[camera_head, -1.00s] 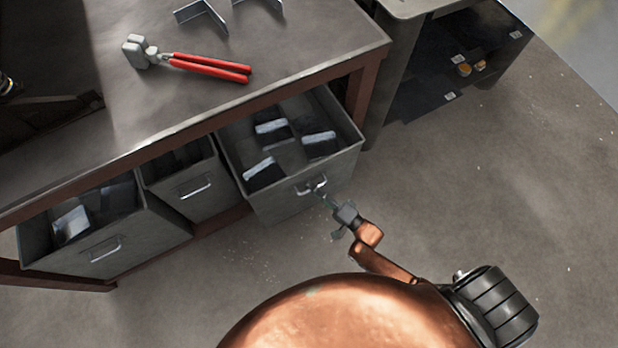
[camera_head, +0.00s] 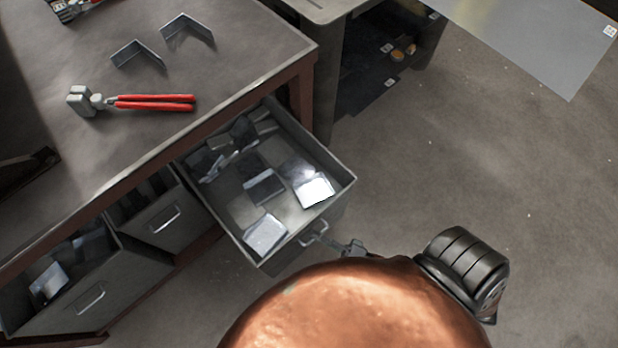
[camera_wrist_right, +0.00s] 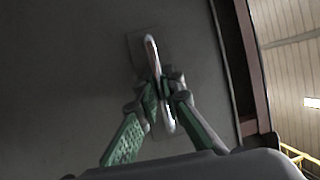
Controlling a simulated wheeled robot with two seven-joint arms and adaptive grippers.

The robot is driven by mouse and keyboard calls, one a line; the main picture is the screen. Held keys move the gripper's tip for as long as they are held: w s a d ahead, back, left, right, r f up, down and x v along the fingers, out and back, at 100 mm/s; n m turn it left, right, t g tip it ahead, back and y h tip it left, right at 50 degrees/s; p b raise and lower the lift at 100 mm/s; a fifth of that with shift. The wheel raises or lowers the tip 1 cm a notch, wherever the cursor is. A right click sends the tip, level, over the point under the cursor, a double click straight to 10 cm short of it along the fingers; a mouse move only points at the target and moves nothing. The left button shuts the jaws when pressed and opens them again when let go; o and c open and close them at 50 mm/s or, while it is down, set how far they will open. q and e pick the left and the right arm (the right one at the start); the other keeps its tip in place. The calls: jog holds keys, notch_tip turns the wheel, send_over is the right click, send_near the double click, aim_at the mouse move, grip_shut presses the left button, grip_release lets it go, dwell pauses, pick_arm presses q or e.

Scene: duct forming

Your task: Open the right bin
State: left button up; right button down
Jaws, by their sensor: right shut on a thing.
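The right bin (camera_head: 232,218) is a grey metal drawer under the bench, pulled well out, with several bent metal pieces inside. Its handle (camera_head: 314,234) is on the front face; the handle also shows in the right wrist view (camera_wrist_right: 153,58) as a light bar. My right gripper (camera_wrist_right: 163,92) is shut on this handle, with green-padded fingers on both sides of it. In the head view my right gripper (camera_head: 345,247) shows only partly at the handle, and my copper-coloured body hides the rest of that arm. My left gripper is not in view.
A middle bin (camera_head: 160,222) and a left bin (camera_head: 75,300) sit under the bench (camera_head: 230,75). Red-handled pliers (camera_head: 150,102) and bent metal pieces (camera_head: 187,30) lie on top. A dark shelf unit (camera_head: 375,75) stands behind. The floor at right is clear.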

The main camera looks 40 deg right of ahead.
jog(key=shift+s, duration=0.75)
jog(key=shift+f, duration=0.1)
jog(key=c, duration=2.3)
grip_release()
jog(key=v, duration=1.2)
jog(key=shift+d, duration=0.1)
